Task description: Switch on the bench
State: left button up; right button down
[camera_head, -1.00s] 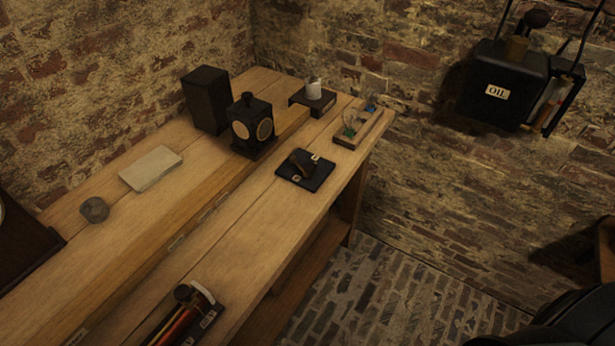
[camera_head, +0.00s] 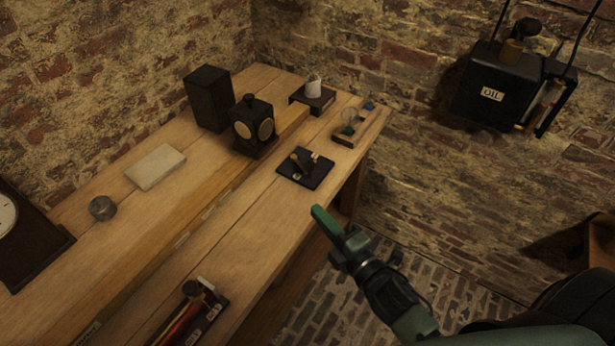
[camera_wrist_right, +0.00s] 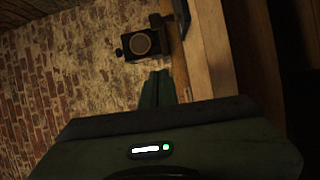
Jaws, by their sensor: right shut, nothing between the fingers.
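The wooden bench (camera_head: 242,262) runs from the lower left to the upper middle in the head view. On it, near the right edge, lies a black switch base (camera_head: 318,179) with a small upright lever (camera_head: 300,160) and pale labels. My right gripper (camera_head: 317,212), with green fingers, is shut and empty. It appears by the bench's front edge, below the switch in the picture, apart from it. In the wrist view its fingers (camera_wrist_right: 157,86) point towards a dark lamp with a round lens (camera_wrist_right: 141,43). My left gripper is out of view.
The lantern (camera_head: 253,130) and a dark box (camera_head: 208,97) stand behind the switch. A white cup on a block (camera_head: 314,88) and a glass bulb stand (camera_head: 350,127) are beyond. A labelled dark tube (camera_head: 192,312) lies nearer. An oil box (camera_head: 497,88) hangs on the wall.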

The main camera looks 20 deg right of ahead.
jog(key=shift+w, duration=0.1)
jog(key=p+x, duration=0.2)
jog(key=x, duration=0.8)
jog(key=shift+w+r, duration=0.1)
jog(key=shift+r, duration=0.05)
jog(key=shift+w+d+f+p, duration=0.15)
jog(key=shift+w+d+p, duration=0.2)
jog(key=shift+d, duration=0.55)
jog(key=shift+w+d+f+p, duration=0.1)
jog(key=shift+w+d, duration=0.35)
jog(key=shift+d, duration=0.45)
jog(key=shift+d, duration=0.2)
